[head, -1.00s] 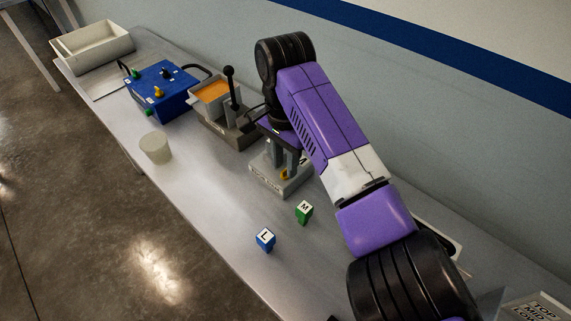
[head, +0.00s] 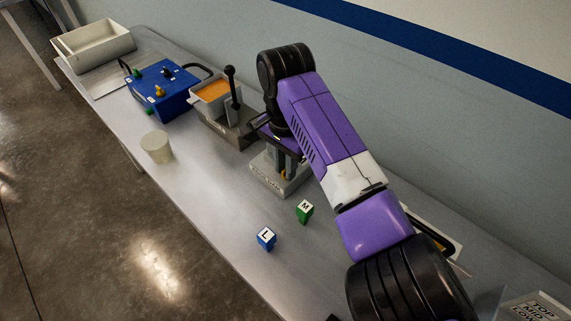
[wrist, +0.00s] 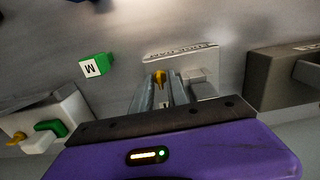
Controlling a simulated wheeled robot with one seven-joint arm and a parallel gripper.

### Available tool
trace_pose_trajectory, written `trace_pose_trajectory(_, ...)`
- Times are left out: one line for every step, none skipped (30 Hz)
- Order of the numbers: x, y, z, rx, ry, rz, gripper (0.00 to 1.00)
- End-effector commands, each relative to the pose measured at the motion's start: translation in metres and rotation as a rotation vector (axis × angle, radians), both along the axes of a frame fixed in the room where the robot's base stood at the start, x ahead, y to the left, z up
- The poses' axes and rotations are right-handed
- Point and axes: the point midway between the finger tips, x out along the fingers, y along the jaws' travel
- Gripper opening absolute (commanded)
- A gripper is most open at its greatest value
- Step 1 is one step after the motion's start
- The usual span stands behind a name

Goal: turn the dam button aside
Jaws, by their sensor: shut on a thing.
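The dam block (head: 265,182) is a grey base with a lettered front face. It stands on the bench below my gripper, and it also shows in the wrist view (wrist: 205,86). The yellow dam button (wrist: 160,76) sits on it, between my fingertips in the wrist view. My gripper (wrist: 161,84) is shut on the yellow button. In the head view my gripper (head: 287,168) points down at the block, and its fingers and my arm hide most of the button.
Blue L block (head: 266,238) and green M block (head: 304,211) stand in front. Left are an orange-filled pot (head: 213,90) with a black lever (head: 231,88), a blue control box (head: 160,92), a white cylinder (head: 157,146) and a pale tray (head: 93,46). The front bench is mostly clear.

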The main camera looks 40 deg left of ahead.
Motion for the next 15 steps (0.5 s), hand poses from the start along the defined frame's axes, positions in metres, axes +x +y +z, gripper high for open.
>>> trace_pose_trajectory(-0.0003, -0.0004, 0.0015, -0.002, 0.002, 0.014, 0.0)
trace_pose_trajectory(-0.0003, -0.0004, 0.0017, -0.002, 0.002, 0.025, 0.0)
trace_pose_trajectory(-0.0004, -0.0004, 0.0019, -0.002, 0.002, 0.042, 0.0)
trace_pose_trajectory(-0.0004, -0.0004, 0.0022, -0.002, 0.002, 0.058, 0.0)
trace_pose_trajectory(-0.0005, -0.0003, 0.0024, -0.002, 0.002, 0.075, 0.0)
trace_pose_trajectory(-0.0005, -0.0002, 0.0028, -0.002, 0.003, 0.1, 0.0)
trace_pose_trajectory(-0.0004, -0.0002, 0.0032, -0.002, 0.002, 0.12, 0.0)
trace_pose_trajectory(-0.0002, -0.0002, 0.0034, -0.001, 0.002, 0.143, 0.0)
trace_pose_trajectory(-0.0002, -0.0002, 0.0036, -0.001, 0.002, 0.174, 0.0)
trace_pose_trajectory(-0.0005, -0.0002, 0.0035, -0.001, 0.003, 0.2, 0.0)
trace_pose_trajectory(-0.0006, -0.0002, 0.0035, -0.001, 0.003, 0.227, 0.0)
trace_pose_trajectory(-0.0005, -0.0003, 0.0035, -0.002, 0.003, 0.263, 0.0)
trace_pose_trajectory(-0.0006, -0.0003, 0.0036, -0.002, 0.003, 0.291, 0.0)
trace_pose_trajectory(-0.0007, -0.0002, 0.0036, -0.002, 0.003, 0.32, 0.0)
trace_pose_trajectory(-0.0007, -0.0001, 0.0035, -0.002, 0.003, 0.359, 0.0)
